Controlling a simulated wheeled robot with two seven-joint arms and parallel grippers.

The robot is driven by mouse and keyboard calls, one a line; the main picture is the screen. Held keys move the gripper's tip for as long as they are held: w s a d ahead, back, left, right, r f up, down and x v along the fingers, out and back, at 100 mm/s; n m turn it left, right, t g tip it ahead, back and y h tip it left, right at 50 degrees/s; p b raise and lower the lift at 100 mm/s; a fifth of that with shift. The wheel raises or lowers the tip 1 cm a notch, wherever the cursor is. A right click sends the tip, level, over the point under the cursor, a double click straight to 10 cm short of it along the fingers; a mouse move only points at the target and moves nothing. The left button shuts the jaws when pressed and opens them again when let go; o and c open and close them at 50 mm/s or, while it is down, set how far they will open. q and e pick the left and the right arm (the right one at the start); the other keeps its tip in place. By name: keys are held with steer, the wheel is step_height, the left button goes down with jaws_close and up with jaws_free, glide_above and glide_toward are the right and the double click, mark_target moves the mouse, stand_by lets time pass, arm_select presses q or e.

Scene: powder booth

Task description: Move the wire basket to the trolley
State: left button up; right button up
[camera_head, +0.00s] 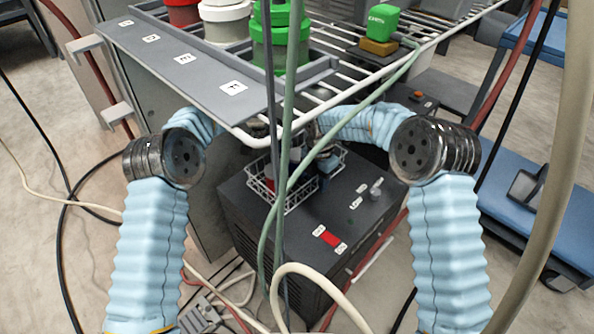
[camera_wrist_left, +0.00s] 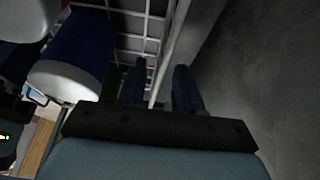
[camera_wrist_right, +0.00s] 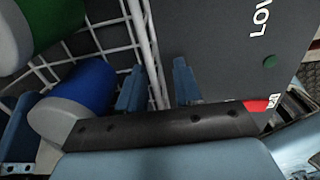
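The white wire basket (camera_head: 303,191) stands on a dark grey machine under the rack, with jars inside. A blue jar (camera_wrist_right: 82,98) and a green jar (camera_wrist_right: 42,28) show in the right wrist view. My left gripper (camera_wrist_left: 158,80) is open, its fingers on either side of the basket's rim wire. My right gripper (camera_wrist_right: 158,82) is open, with the opposite rim's wire between its fingers. Contact cannot be told. In the head view both fingertips are largely hidden by the rack and hoses. A trolley with blue shelves (camera_head: 572,195) stands at the right.
A white wire rack (camera_head: 330,90) with a grey jar holder (camera_head: 170,60) overhangs the basket. Hoses and cables (camera_head: 287,150) hang in front.

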arm_select(q)
steer(key=shift+f, duration=0.1)
arm_select(e)
steer(key=shift+f, duration=0.15)
arm_select(q)
steer(key=shift+c, duration=0.3)
arm_select(e)
steer(key=shift+c, duration=0.3)
arm_select(q)
jaws_close()
arm_select(e)
jaws_close()
arm_select(q)
steer(key=shift+w+r, duration=0.1)
steer(key=shift+r, duration=0.1)
arm_select(e)
steer(key=shift+r, duration=0.25)
